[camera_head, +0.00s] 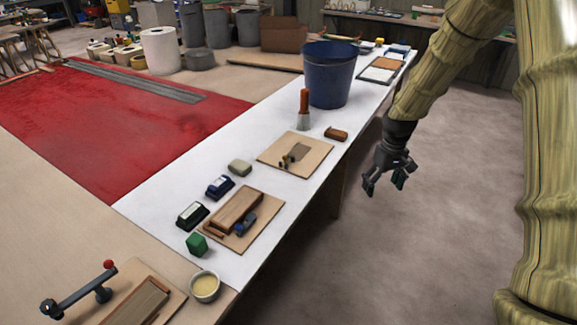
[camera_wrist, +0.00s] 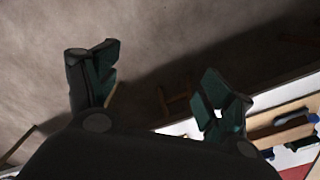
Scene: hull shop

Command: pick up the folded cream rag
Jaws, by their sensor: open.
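A small cream, block-like piece (camera_head: 239,167) lies on the white strip of the long bench, just behind the blue-and-white box; it may be the folded cream rag, but it is too small to be sure. My gripper (camera_head: 385,184) hangs over the floor to the right of the bench, apart from everything, with its fingers spread and empty. In the wrist view my gripper (camera_wrist: 160,82) shows both fingers wide apart with only floor between them. I cannot make out the cream piece in the wrist view.
Near the cream piece are a blue-and-white box (camera_head: 220,187), a dark box (camera_head: 192,215), a green block (camera_head: 197,244) and a board with a wooden plane (camera_head: 235,211). Another board (camera_head: 318,158) and a blue bucket (camera_head: 329,75) stand farther back. Floor right of the bench is clear.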

